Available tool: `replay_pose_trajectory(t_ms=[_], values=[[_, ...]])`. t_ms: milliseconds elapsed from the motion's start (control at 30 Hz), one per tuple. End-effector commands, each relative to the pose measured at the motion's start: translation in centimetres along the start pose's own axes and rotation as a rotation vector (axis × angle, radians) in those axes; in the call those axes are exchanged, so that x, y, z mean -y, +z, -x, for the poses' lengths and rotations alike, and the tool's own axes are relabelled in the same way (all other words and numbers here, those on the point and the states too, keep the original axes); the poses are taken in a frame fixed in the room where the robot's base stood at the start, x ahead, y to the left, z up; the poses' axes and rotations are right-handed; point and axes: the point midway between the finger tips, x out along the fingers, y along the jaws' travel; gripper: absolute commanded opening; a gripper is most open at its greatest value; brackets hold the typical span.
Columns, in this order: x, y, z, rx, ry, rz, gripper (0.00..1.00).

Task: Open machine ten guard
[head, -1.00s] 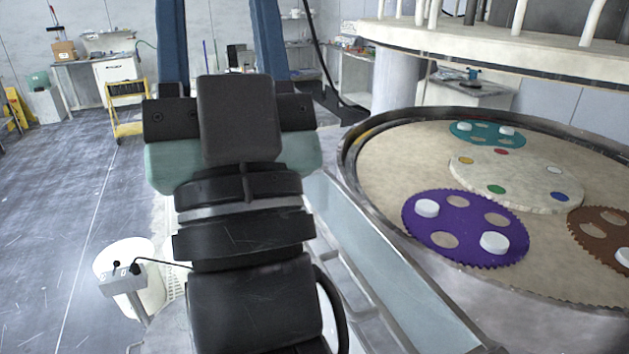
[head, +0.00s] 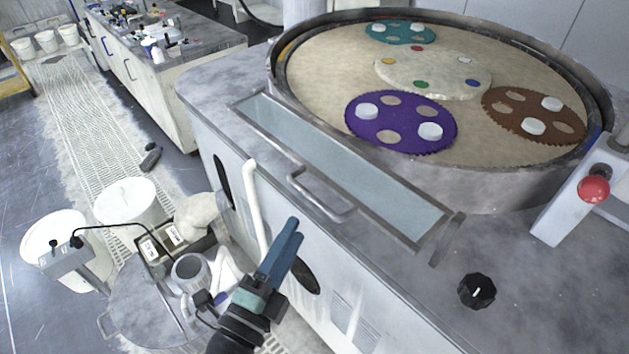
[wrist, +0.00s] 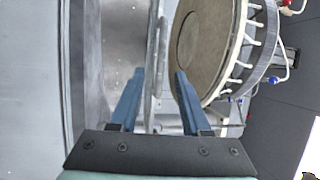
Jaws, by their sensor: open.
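The machine's guard is a long clear panel in a grey metal frame (head: 425,240) along the front edge of the round platen. It lies low, below the platen rim. A grey bar handle (head: 322,197) stands out from its front. My gripper (head: 292,226), with two blue fingers, is just left of and below the handle, in front of the machine, and appears apart from it. In the wrist view my gripper (wrist: 158,74) is open. A grey bar and panel edge show between and beyond its fingers; I cannot tell which part they are.
The platen (head: 330,60) holds purple (head: 385,135), brown (head: 510,115) and teal (head: 400,40) toothed discs. White buckets (head: 130,200) and a round drum (head: 150,310) crowd the lower left.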

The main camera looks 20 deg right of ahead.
Motion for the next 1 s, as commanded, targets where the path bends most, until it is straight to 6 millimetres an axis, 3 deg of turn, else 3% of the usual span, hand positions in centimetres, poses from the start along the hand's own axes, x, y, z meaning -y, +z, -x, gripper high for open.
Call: replay_pose_trajectory(t_ms=[300,500,700,1000], values=[[0.3,-0.2,-6.8,-0.006,-0.002,-0.002,0.47],[0.3,-0.1,-10.0,-0.003,-0.004,-0.002,0.47],[0.2,-0.1,-11.4,-0.001,-0.003,-0.002,0.47],[0.2,0.0,-11.5,0.000,-0.003,-0.002,0.45]])
